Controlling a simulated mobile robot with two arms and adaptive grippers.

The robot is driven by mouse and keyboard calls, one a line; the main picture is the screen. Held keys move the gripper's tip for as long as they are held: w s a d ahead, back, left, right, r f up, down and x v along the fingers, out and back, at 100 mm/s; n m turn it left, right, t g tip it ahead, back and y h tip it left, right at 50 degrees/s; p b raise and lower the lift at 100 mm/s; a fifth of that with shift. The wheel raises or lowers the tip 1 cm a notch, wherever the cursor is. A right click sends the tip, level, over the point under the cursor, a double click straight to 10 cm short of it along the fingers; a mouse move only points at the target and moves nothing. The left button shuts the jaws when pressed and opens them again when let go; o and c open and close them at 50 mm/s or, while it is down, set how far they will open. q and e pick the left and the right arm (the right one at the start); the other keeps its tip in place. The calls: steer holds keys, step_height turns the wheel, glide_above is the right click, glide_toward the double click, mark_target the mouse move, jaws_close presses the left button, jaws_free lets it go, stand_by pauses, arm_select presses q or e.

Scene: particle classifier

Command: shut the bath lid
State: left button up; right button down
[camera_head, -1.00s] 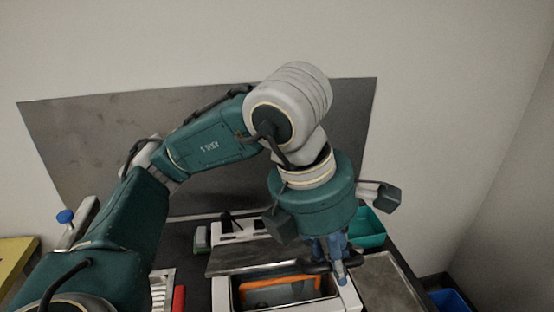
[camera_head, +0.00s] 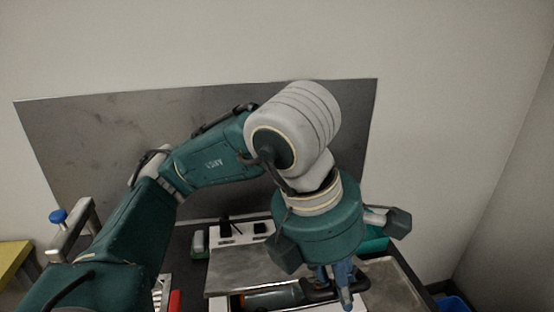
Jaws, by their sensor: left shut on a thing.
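The bath (camera_head: 218,304) is a white-rimmed box at the bottom of the head view, cut off by the picture's lower edge. Its grey metal lid (camera_head: 245,268) is tilted over the back part of the opening. A gap at the front still shows the dark inside with an orange and grey thing (camera_head: 272,299). My left gripper (camera_head: 338,288) points down at the lid's front right, shut on the dark lid handle (camera_head: 318,291). The fingers partly hide the grip. My right gripper is not in view.
A metal tray (camera_head: 398,285) lies right of the bath, with a teal bin (camera_head: 375,246) behind it. A green and white object (camera_head: 199,243) stands behind left, and a red object (camera_head: 175,300) lies left. A blue bin (camera_head: 452,304) is at far right.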

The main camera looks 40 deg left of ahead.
arm_select(q)
steer(key=shift+d+f, duration=0.1)
steer(key=shift+d, duration=0.05)
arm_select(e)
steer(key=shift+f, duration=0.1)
